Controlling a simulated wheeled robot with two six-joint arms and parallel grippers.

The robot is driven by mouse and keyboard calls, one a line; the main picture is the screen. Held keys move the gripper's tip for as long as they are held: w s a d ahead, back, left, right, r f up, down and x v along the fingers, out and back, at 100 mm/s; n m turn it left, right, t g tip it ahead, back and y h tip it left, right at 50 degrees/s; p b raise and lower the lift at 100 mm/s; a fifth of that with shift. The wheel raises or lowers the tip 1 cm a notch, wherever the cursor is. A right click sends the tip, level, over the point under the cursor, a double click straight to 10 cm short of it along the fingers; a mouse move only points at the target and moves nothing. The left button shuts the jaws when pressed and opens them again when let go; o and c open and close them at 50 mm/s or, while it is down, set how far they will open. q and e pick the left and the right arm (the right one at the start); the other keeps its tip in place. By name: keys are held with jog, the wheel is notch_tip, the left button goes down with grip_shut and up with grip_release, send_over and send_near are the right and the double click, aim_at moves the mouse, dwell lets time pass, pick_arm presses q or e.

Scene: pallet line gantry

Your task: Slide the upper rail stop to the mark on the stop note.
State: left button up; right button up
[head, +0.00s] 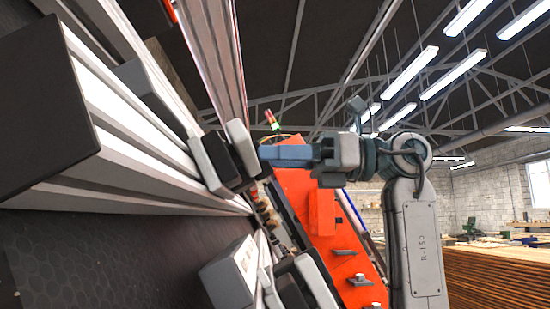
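The upper rail (150,145) is a pale grooved beam running from the near left into the distance. A light-grey and black block, which seems to be the upper rail stop (241,148), sits toward its far part. My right gripper (266,156) reaches in from the right with blue-grey fingers level, their tips at the dark side of this block. The fingers overlap side-on, and whether they grip it cannot be told. I cannot make out the stop note or its mark. My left gripper is not in view.
A dark end plate (40,95) fills the near left. Below are a pale block with small print (232,272) and a grey-black block (316,281). An orange structure (318,205) stands behind.

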jog(key=d+b, duration=0.3)
jog(key=d, duration=0.7)
jog(key=shift+d, duration=0.2)
jog(key=shift+a, duration=0.1)
